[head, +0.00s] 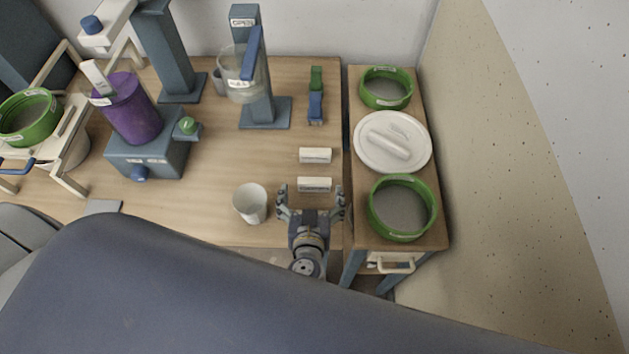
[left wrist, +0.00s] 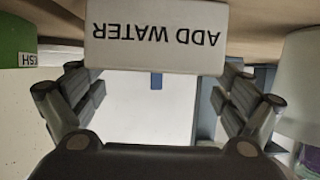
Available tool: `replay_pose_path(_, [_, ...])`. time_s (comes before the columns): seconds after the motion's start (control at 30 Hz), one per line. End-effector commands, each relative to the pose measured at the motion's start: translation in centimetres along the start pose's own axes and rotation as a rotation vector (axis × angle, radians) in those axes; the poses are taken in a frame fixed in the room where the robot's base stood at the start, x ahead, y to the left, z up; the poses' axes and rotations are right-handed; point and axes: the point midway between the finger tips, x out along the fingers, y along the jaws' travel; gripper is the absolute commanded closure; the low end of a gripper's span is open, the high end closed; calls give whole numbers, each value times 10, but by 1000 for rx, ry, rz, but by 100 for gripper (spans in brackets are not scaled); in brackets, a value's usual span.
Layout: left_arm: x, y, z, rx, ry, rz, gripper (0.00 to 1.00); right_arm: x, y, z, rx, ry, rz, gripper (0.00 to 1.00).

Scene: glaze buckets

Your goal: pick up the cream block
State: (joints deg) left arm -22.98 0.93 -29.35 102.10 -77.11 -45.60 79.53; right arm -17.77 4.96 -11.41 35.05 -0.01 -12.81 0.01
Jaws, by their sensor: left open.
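Two cream blocks lie on the wooden table, a nearer one (head: 314,185) and a farther one (head: 315,155), both with small lettering. My left gripper (head: 311,197) is open and empty, just on the near side of the nearer block, its fingers spread to either side. In the left wrist view a cream block (left wrist: 157,36) marked "ADD WATER" appears upside down, ahead and between the open fingers (left wrist: 155,88). I cannot tell whether any finger touches it. My right gripper is not in view.
A white cup (head: 250,204) stands left of my gripper. A side stand (head: 436,232) at right carries green-rimmed sieves (head: 402,207) and a white lid (head: 365,156). Green (head: 316,77) and blue (head: 315,106) blocks lie farther back. A purple bucket (head: 133,112) stands at left.

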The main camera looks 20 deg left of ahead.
Motion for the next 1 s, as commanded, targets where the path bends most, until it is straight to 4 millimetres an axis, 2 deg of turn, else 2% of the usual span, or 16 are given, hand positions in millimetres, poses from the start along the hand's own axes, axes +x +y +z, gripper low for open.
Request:
replay_pose_path(0.2, [20, 4, -7, 2, 1, -1, 6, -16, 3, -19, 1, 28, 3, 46])
replay_pose_path(0.43, [44, 6, -5, 2, 0, 1, 6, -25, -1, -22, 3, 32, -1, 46])
replay_pose_path(0.8, [51, 6, -3, 1, -1, 0, 6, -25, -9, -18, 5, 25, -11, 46])
replay_pose_path(1.0, [51, 6, -3, 1, -1, 0, 51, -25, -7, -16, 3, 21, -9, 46])
